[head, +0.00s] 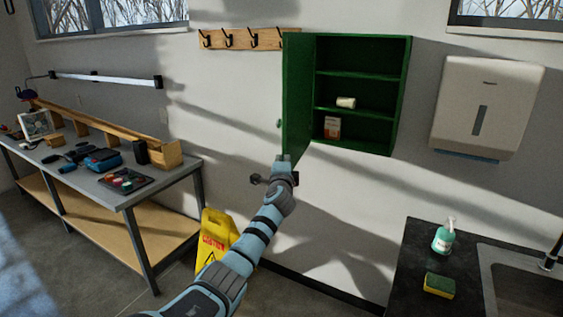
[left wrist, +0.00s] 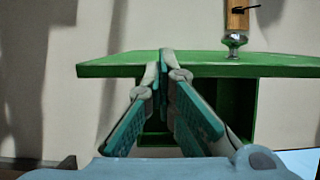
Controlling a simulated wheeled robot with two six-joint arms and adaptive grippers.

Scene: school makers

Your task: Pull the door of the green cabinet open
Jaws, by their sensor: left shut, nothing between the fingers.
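The green cabinet (head: 404,95) hangs on the wall, and its shelves inside show in the head view. Its door (head: 298,90) stands swung out to the left at a wide angle. A small round knob (head: 279,123) is on the door's outer face; the knob also shows in the left wrist view (left wrist: 235,42). My left gripper (head: 284,160) is at the door's lower end, shut and empty. In the left wrist view its closed fingertips (left wrist: 162,60) overlap the green door (left wrist: 105,68), apart from the knob; contact is unclear. My right gripper is not in view.
A white cup (head: 346,102) and a small box (head: 332,128) are on the cabinet shelves. A hook rail (head: 242,39) is left of the door. A paper towel dispenser (head: 485,90) hangs right. A workbench (head: 150,190) and yellow caution sign (head: 215,235) stand left.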

